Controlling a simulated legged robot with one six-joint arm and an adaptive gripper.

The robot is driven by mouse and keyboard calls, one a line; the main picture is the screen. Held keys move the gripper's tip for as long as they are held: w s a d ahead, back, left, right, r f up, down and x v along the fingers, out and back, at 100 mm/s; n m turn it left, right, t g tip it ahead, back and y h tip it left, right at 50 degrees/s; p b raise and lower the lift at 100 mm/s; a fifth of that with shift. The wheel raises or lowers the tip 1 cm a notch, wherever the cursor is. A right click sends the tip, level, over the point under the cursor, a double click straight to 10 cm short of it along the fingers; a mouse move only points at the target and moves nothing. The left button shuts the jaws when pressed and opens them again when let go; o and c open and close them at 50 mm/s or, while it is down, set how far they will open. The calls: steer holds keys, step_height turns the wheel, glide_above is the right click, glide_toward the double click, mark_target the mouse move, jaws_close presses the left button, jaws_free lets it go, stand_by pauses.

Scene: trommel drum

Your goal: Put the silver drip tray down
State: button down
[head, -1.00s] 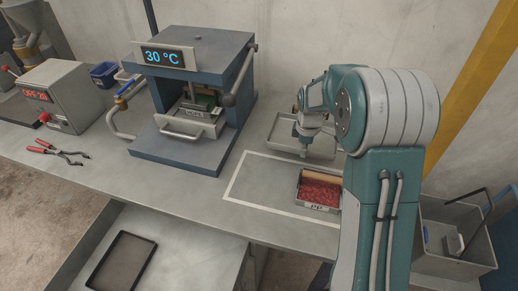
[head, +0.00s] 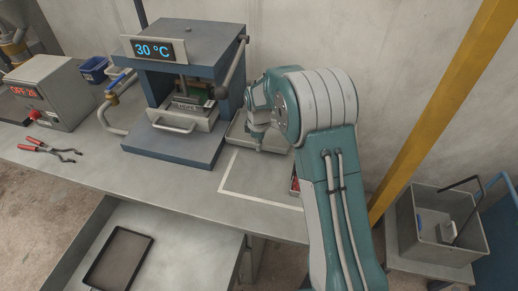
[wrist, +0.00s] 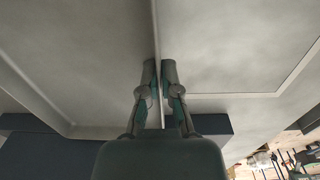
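The silver drip tray (head: 236,136) is a shallow metal tray behind my arm, close to the right side of the blue press. My gripper (head: 258,142) is at its near right part, and my arm hides much of it. In the wrist view my gripper (wrist: 159,80) points down with its fingers close together on either side of the thin tray wall, and the drip tray (wrist: 95,60) fills the left side. Whether the tray touches the bench cannot be told for sure.
The heated press (head: 190,50) stands left of the tray. A white outline (head: 262,200) marks bare bench in front. A tray of red pellets (head: 295,186) is mostly behind my arm. Red-handled pliers (head: 50,150) lie at left; a grey bin (head: 435,240) stands at right.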

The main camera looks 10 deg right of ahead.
steer(key=shift+f, duration=1)
steer(key=c, duration=0.8)
jaws_free()
steer(key=shift+f, duration=0.1)
